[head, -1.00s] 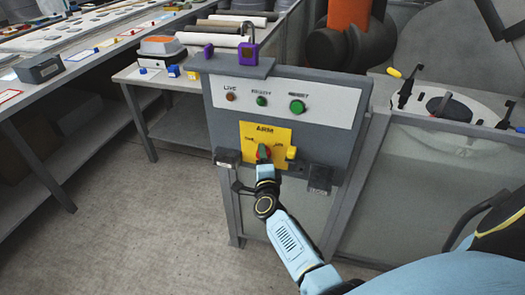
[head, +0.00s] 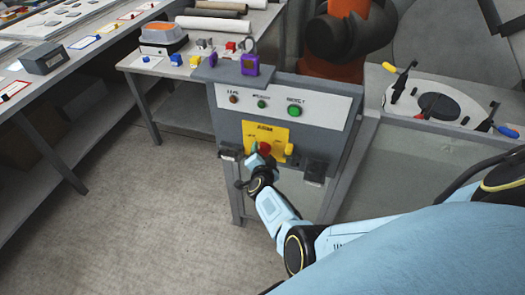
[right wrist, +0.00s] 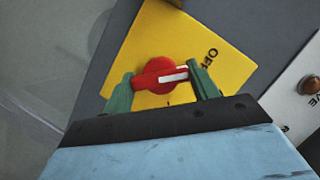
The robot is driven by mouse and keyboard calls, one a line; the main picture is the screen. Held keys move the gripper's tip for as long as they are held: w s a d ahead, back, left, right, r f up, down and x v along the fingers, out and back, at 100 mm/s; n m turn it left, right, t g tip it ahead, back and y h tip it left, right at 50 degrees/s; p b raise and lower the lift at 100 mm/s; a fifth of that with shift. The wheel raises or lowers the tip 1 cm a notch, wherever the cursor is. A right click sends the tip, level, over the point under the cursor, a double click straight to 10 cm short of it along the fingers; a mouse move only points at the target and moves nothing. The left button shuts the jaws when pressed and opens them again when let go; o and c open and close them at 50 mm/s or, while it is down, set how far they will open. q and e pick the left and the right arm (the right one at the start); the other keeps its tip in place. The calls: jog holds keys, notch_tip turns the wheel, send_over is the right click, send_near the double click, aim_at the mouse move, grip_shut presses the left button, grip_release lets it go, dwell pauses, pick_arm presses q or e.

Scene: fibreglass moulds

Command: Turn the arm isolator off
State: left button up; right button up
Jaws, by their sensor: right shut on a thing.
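The arm isolator is a red rotary handle (head: 265,148) on a yellow plate (head: 280,133) on the front of the grey control panel. In the right wrist view the red handle (right wrist: 158,76) has a white stripe on one end, and OFF is printed on the yellow plate (right wrist: 225,62) near that end. My right gripper (head: 256,154) is at the handle's lower left in the head view. Its green fingers (right wrist: 160,84) stand at both ends of the handle and are shut on it. My left gripper is not in view.
A purple padlock (head: 250,64) is on the panel's top ledge. Indicator lamps and a green button (head: 294,110) sit above the plate. A yellow tab (head: 289,149) is right of the handle. Dark boxes (head: 314,172) flank it below. A workbench (head: 135,63) stands behind left.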

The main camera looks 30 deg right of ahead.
dwell(0.6)
jog(key=o, duration=1)
jog(key=p+v, duration=0.9)
jog(key=v, duration=0.4)
jog(key=shift+s+a+r, duration=0.1)
jog(key=shift+r, duration=0.1)
